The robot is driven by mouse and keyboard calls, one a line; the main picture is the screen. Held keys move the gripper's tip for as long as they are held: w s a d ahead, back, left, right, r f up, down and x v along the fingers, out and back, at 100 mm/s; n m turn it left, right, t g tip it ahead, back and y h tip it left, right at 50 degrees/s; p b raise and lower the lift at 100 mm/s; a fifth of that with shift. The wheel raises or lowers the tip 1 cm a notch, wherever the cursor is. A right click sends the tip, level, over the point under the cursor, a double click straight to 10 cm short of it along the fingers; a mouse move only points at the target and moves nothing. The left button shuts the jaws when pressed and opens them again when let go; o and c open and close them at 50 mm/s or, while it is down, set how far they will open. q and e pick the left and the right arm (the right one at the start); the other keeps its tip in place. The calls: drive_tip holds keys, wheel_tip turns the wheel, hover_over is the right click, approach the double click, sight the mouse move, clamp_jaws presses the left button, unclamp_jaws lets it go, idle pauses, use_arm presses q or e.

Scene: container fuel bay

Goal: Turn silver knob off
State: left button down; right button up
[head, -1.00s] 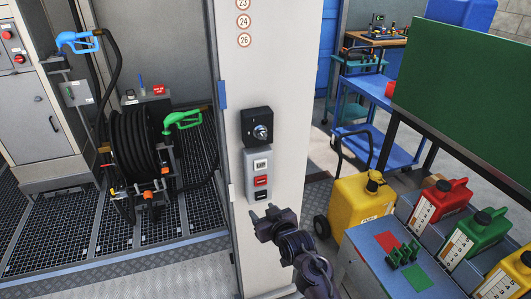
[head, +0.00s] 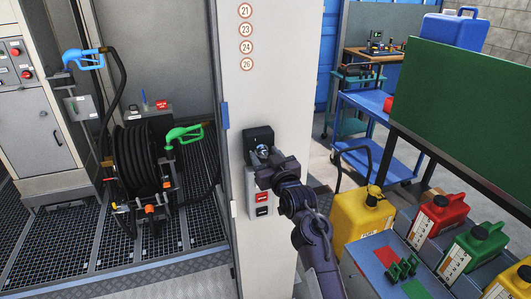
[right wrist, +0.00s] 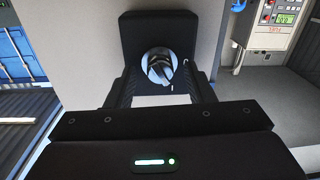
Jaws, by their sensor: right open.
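The silver knob (head: 262,151) sits on a black box (head: 251,134) fixed to the white pillar. In the right wrist view the round silver knob (right wrist: 159,67) shows on the front of the black box (right wrist: 158,25), with a bar across its face. My right gripper (head: 262,168) is at the box, just below the knob in the head view. In the right wrist view its open fingers (right wrist: 160,90) stand to the left and right of the knob's lower part. I cannot tell whether they touch it. My left gripper is not in view.
A grey switch panel (head: 262,211) with red and black buttons is below the box, partly behind my right arm. A hose reel (head: 150,165) stands left.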

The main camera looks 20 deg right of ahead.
drive_tip(key=shift+w, duration=0.25)
drive_tip(key=c, duration=1)
drive_tip(key=shift+n, duration=0.3)
drive_tip(key=n, duration=0.5)
drive_tip(key=shift+p, duration=0.35)
drive_tip(key=n, duration=0.6)
drive_tip(key=shift+a, duration=0.15)
